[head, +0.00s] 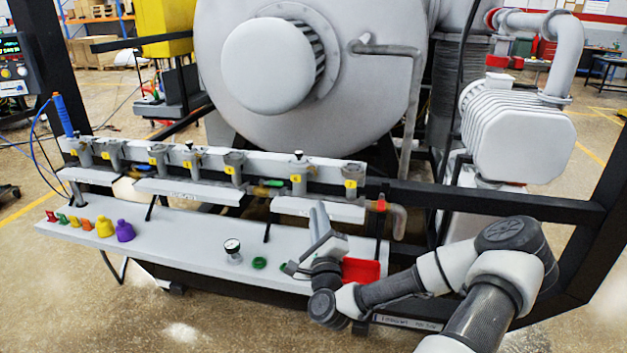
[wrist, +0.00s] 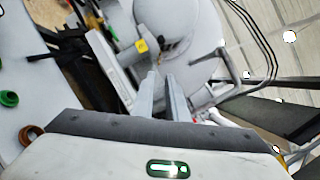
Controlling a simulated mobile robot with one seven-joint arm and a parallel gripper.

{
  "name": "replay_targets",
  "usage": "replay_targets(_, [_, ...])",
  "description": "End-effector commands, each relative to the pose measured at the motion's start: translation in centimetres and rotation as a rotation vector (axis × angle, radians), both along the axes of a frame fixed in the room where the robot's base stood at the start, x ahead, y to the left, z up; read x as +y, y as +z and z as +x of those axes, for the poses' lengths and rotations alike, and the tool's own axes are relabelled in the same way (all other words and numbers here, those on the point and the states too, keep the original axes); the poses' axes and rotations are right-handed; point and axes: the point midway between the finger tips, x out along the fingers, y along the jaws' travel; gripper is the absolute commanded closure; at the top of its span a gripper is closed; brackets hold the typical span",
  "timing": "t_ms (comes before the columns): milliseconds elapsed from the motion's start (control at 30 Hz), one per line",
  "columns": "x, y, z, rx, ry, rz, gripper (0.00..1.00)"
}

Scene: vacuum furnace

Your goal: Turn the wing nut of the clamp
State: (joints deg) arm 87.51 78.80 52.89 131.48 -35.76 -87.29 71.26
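Several grey clamped fittings with yellow number tags line the rail in the head view, the rightmost one (head: 351,172) near my gripper. A yellow tag (wrist: 141,45) shows beyond my fingers in the wrist view. I cannot clearly make out the clamp's wing nut in either view; the parts are too small or hidden. My gripper (head: 321,226) is in front of the rail's right end, above the white shelf. In the wrist view my gripper (wrist: 161,76) has two grey fingers with a narrow gap between them and nothing visible held.
The white shelf (head: 190,240) carries coloured caps, a purple cap (head: 125,231), a gauge (head: 232,250), green rings (head: 259,263) and a red tray (head: 362,271). An elbow pipe (head: 398,222) sticks out at the rail's right end. The large furnace (head: 340,100) stands behind.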

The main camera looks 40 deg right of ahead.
Motion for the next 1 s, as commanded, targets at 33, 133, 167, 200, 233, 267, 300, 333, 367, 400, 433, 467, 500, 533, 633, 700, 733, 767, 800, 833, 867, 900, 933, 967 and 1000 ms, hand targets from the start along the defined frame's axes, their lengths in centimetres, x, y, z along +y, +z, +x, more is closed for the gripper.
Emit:
replay_targets(33, [-0.6, 0.3, 0.9, -0.001, -0.002, -0.004, 0.87])
replay_targets(133, [-1.7, 0.8, 2.8, 0.0, -0.001, -0.004, 0.87])
replay_targets(167, [-2.0, 0.9, 3.4, 0.0, -0.001, -0.004, 0.87])
replay_targets(200, [-2.4, 1.1, 4.1, 0.0, 0.0, -0.005, 0.87])
replay_targets(233, [-2.8, 1.3, 4.6, 0.0, -0.001, -0.004, 0.87])
replay_targets(267, [-3.2, 1.4, 5.2, 0.001, -0.001, -0.004, 0.87])
replay_targets(300, [-3.6, 1.6, 5.9, 0.001, -0.001, -0.004, 0.87])
replay_targets(333, [-3.9, 1.7, 6.5, 0.0, 0.0, -0.005, 0.87])
replay_targets(367, [-4.2, 1.9, 7.0, 0.0, 0.0, -0.003, 0.87])
replay_targets(400, [-4.7, 2.0, 7.7, 0.002, -0.001, -0.002, 0.87])
replay_targets(433, [-5.0, 2.2, 8.2, 0.002, -0.001, -0.002, 0.87])
replay_targets(467, [-5.2, 2.3, 8.7, 0.001, 0.0, -0.003, 0.87])
replay_targets(500, [-5.6, 2.5, 9.3, 0.001, 0.0, -0.003, 0.87])
replay_targets(533, [-5.8, 2.6, 9.7, 0.001, 0.0, -0.003, 0.87])
replay_targets(633, [-6.5, 2.8, 10.8, 0.003, 0.0, -0.002, 0.87])
replay_targets(700, [-6.8, 3.0, 11.3, 0.003, 0.0, -0.002, 0.87])
replay_targets(733, [-6.9, 3.0, 11.5, 0.003, 0.0, -0.002, 0.87])
replay_targets(767, [-7.0, 3.1, 11.6, 0.003, 0.0, -0.002, 0.87])
replay_targets(800, [-7.1, 3.1, 11.8, 0.003, 0.0, -0.002, 0.87])
replay_targets(833, [-7.2, 3.2, 11.8, 0.003, 0.0, -0.002, 0.87])
replay_targets(867, [-7.2, 3.2, 11.9, 0.004, 0.001, -0.002, 0.87])
replay_targets(900, [-7.2, 3.2, 11.9, 0.003, 0.001, -0.001, 0.87])
replay_targets(933, [-7.2, 3.2, 11.9, 0.003, 0.001, -0.001, 0.87])
replay_targets(967, [-7.2, 3.2, 11.9, 0.003, 0.001, -0.001, 0.87])
replay_targets(1000, [-7.2, 3.2, 11.9, 0.003, 0.001, -0.001, 0.87])
